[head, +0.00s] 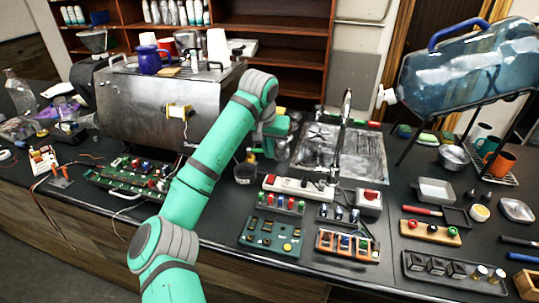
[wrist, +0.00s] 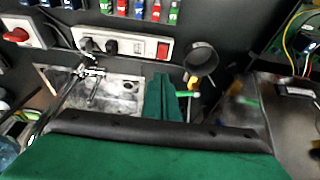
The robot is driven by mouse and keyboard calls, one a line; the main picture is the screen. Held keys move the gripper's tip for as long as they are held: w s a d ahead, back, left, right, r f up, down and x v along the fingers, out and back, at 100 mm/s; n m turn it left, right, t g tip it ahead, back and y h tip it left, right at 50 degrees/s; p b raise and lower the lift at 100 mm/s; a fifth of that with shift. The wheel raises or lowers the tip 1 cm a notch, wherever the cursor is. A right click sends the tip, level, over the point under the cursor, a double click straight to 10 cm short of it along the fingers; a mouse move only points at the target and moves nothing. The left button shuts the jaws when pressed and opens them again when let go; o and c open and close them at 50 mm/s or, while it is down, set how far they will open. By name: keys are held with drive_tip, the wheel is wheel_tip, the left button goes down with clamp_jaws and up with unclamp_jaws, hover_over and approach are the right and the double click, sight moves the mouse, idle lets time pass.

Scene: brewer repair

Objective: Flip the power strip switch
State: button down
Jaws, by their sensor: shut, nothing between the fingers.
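The white power strip (head: 300,189) lies on the dark counter in front of the sink, with a red switch (head: 270,180) at its left end. The wrist view shows the strip (wrist: 128,46) from the opposite side, with the red switch (wrist: 162,49) at its right end and dark plugs (wrist: 97,44) in its sockets. My gripper (wrist: 163,80) is shut and empty. Its green fingers appear just below the switch end of the strip in the wrist view, apart from it in the picture. Their height above the counter is unclear. In the head view the fingertips are hard to make out.
A dark cup (head: 245,173) stands left of the strip. A grey box with a red button (head: 369,201) sits at its right. Switch panels (head: 272,236) lie in front. The sink (head: 325,150) with its tall tap is behind; the steel brewer (head: 150,100) is left.

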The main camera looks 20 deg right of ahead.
hover_over(273, 177)
drive_tip(key=f, duration=0.6)
drive_tip(key=a+f, duration=0.1)
drive_tip(key=f, duration=0.3)
drive_tip(key=shift+s, duration=0.4)
drive_tip(key=shift+s+d+f, duration=0.1)
drive_tip(key=shift+d+f, duration=0.1)
drive_tip(key=shift+f, duration=0.6)
drive_tip(key=shift+f, duration=0.1)
drive_tip(key=shift+f, duration=0.25)
